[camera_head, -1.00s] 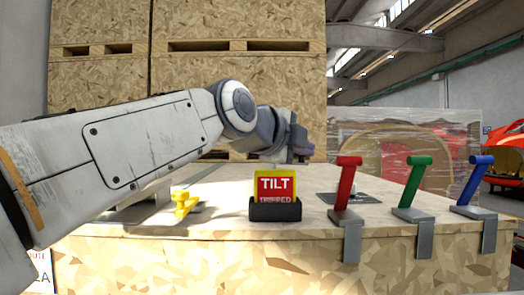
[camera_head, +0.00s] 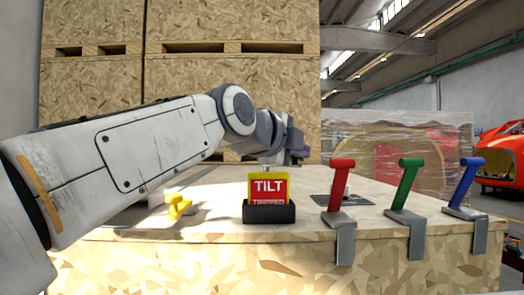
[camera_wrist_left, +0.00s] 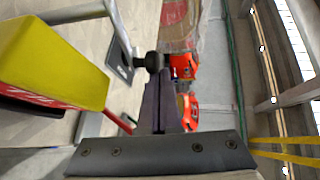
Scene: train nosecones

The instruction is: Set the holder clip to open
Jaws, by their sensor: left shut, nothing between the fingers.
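My left gripper (camera_wrist_left: 158,105) is shut and empty; its dark purple fingers lie together in the left wrist view. In the head view the left gripper (camera_head: 302,155) is above the table behind the tilt indicator. Just beyond the fingertips in the wrist view is a dark round knob (camera_wrist_left: 151,62) beside a light metal bar (camera_wrist_left: 120,28); I cannot tell if they touch. These may belong to the holder clip, but I cannot be sure. A dark plate (camera_head: 325,199) with a small pale fitting shows behind the red lever in the head view. My right gripper is not in view.
A yellow and red tilt indicator (camera_head: 268,190) stands in a black base. Red (camera_head: 340,185), green (camera_head: 407,185) and blue (camera_head: 467,182) levers line the table's front edge. A yellow handle (camera_head: 177,205) is at left. A wrapped pallet (camera_head: 440,150) stands behind.

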